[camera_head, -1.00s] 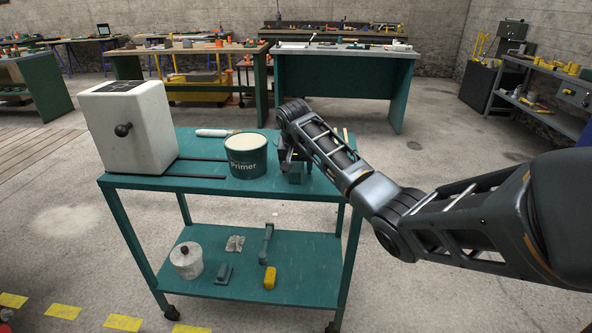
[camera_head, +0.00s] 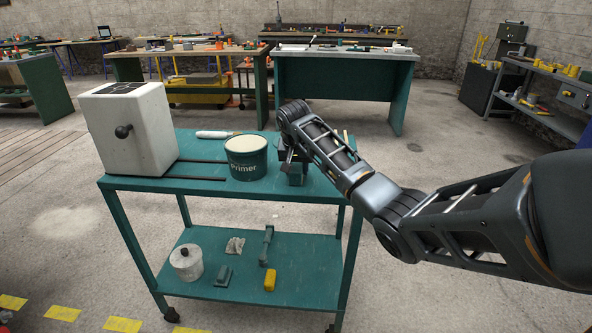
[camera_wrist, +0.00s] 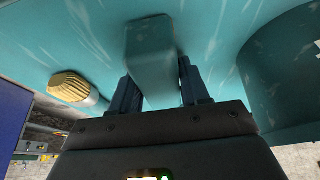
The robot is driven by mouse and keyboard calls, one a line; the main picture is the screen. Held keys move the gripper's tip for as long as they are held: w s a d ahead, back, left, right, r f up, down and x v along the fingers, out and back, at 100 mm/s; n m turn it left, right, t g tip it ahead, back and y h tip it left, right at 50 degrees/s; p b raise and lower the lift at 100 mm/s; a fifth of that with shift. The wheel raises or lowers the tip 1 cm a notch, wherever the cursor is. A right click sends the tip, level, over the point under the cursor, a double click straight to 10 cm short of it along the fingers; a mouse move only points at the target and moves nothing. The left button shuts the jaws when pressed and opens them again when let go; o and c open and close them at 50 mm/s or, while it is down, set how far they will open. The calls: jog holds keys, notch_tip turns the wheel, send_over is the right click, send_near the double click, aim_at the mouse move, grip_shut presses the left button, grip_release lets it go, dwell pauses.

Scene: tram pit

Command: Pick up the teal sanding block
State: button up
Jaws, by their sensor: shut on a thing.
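The teal sanding block (camera_head: 295,179) is at the cart's top shelf, right of the primer tub, partly hidden by my arm in the head view. In the wrist view the block (camera_wrist: 152,62) lies between the two dark fingers of my gripper (camera_wrist: 157,84). The gripper is shut on it, with a finger on each side. In the head view the gripper (camera_head: 293,160) is mostly hidden behind its own wrist. I cannot tell whether the block touches the shelf.
The primer tub (camera_head: 246,160) stands close to the left of my gripper. A white machine (camera_head: 130,130) fills the cart's left end. A white-headed tool (camera_head: 214,134) lies behind the tub. The lower shelf (camera_head: 210,275) holds several small items. A tan-bristled brush (camera_wrist: 70,88) lies beside the gripper.

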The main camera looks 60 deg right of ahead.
aim_at(296, 164)
jog(key=shift+r, duration=0.15)
notch_tip(296, 164, up, 4)
jog(key=shift+r+b, duration=0.25)
jog(key=shift+b, duration=0.05)
jog(key=s+d+r, duration=0.2)
jog(key=s+r, duration=0.1)
jog(key=s, duration=0.2)
jog(key=s+d+r+b, duration=0.1)
jog(key=s+d+r, duration=0.2)
jog(key=s, duration=0.2)
jog(key=shift+s+d+r, duration=0.2)
jog(key=shift+d+r, duration=0.05)
jog(key=shift+r, duration=0.05)
jog(key=o, duration=0.5)
jog(key=c, duration=0.4)
